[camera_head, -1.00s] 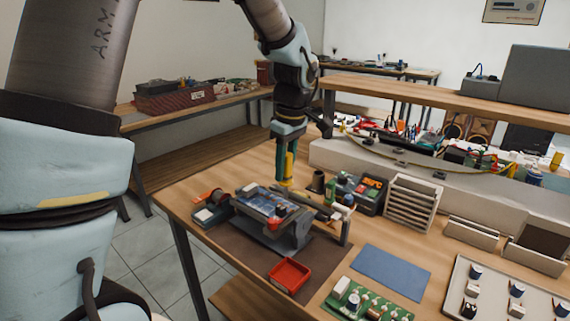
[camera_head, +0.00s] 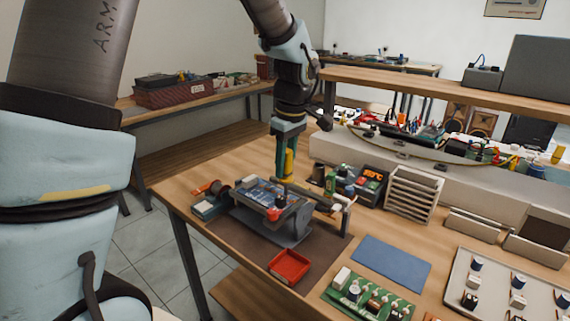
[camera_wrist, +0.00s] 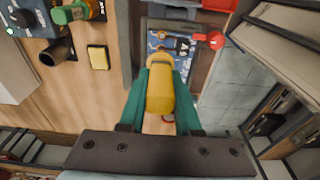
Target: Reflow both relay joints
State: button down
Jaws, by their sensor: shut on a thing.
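My gripper (camera_head: 289,148) is shut on a yellow-handled tool that looks like a soldering iron (camera_head: 289,163). The handle (camera_wrist: 160,92) lies between my two green fingers in the wrist view. The tool is above the back right part of a blue circuit board (camera_head: 255,190) in a grey holder (camera_head: 285,228). The board also shows beyond the handle in the wrist view (camera_wrist: 180,45). The handle hides the tool's tip, so I cannot tell whether it touches the board. The relay joints are too small to make out.
A red tray (camera_head: 289,266) sits in front of the holder. A blue mat (camera_head: 392,266), green board (camera_head: 368,296) and parts tray (camera_head: 495,303) lie to the right. Bare wood lies left of my gripper.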

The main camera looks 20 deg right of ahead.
jog(key=shift+a+f+b, duration=0.1)
jog(key=shift+f+b, duration=0.25)
jog(key=shift+f, duration=0.2)
dwell(3.3)
jog(key=shift+r, duration=0.15)
jog(key=shift+r+p, duration=1.75)
jog(key=shift+r, duration=0.55)
jog(key=shift+f, duration=0.15)
jog(key=shift+s+d+f+b, duration=0.25)
jog(key=shift+s+f+b, duration=0.1)
jog(key=shift+f+b, duration=0.3)
jog(key=shift+s+d+f+b, duration=0.2)
jog(key=shift+s+f+b, duration=0.1)
jog(key=shift+f+b, duration=0.3)
jog(key=shift+s+d+f, duration=0.15)
jog(key=shift+s+f, duration=0.15)
jog(key=shift+f, duration=0.2)
jog(key=shift+f+b, duration=0.4)
jog(key=shift+f, duration=0.05)
